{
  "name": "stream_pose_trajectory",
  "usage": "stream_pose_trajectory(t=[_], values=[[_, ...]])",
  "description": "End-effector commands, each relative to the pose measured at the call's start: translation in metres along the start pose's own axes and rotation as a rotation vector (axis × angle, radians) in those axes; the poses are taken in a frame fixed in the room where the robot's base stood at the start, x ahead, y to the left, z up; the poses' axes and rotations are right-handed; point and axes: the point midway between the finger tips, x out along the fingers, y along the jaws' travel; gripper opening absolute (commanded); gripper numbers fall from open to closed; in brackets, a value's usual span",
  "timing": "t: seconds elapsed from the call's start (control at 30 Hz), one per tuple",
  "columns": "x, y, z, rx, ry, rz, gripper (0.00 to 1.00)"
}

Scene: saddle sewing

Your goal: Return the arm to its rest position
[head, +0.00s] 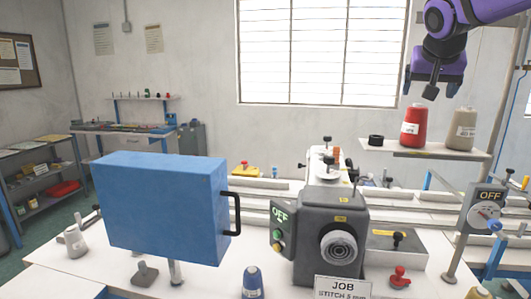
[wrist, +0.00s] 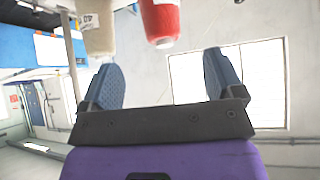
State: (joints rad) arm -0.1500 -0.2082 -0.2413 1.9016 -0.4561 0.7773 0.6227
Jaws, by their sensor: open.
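My gripper (head: 431,92) is at the top right of the head view, raised above the sewing bench on my purple arm. It points down, just above the shelf with the thread cones, and touches nothing that I can see. In the wrist view my gripper (wrist: 166,85) shows two blue-grey padded fingers spread apart with nothing between them. The red thread cone (head: 410,127) stands on the shelf below and left of my gripper. The red cone also shows beyond the fingers in the wrist view (wrist: 160,20).
A beige cone (head: 464,130) shares the white shelf (head: 425,150). The grey sewing machine (head: 320,235) stands mid-bench, with a blue box-like panel (head: 160,205) to its left. An OFF dial box (head: 487,212) is at right. The air left of my gripper, before the window (head: 320,50), is clear.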

Motion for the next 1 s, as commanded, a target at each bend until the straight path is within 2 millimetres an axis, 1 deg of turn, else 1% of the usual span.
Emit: stream_pose_trajectory(t=[0.03,0.07,0.17,0.2,0.27,0.3,0.37,0.4,0.47,0.5,0.6,0.7,0.8,0.9,1.0], values=[[-0.008,0.004,0.016,-0.015,-0.018,-0.017,0.87],[-0.013,0.005,0.028,-0.029,-0.033,-0.029,0.87],[-0.03,0.011,0.074,-0.087,-0.086,-0.074,0.87],[-0.037,0.013,0.093,-0.112,-0.107,-0.094,0.87],[-0.046,0.016,0.123,-0.153,-0.138,-0.121,0.87],[-0.052,0.018,0.143,-0.179,-0.156,-0.14,0.87],[-0.06,0.02,0.174,-0.221,-0.182,-0.167,0.87],[-0.064,0.022,0.194,-0.248,-0.199,-0.184,0.87],[-0.07,0.024,0.222,-0.287,-0.22,-0.209,0.87],[-0.073,0.025,0.24,-0.311,-0.233,-0.223,0.87],[-0.078,0.029,0.277,-0.363,-0.26,-0.252,0.87],[-0.081,0.03,0.302,-0.397,-0.276,-0.272,0.87],[-0.081,0.032,0.315,-0.416,-0.285,-0.282,0.87],[-0.082,0.032,0.318,-0.421,-0.288,-0.286,0.87],[-0.082,0.032,0.318,-0.421,-0.288,-0.286,0.87]])
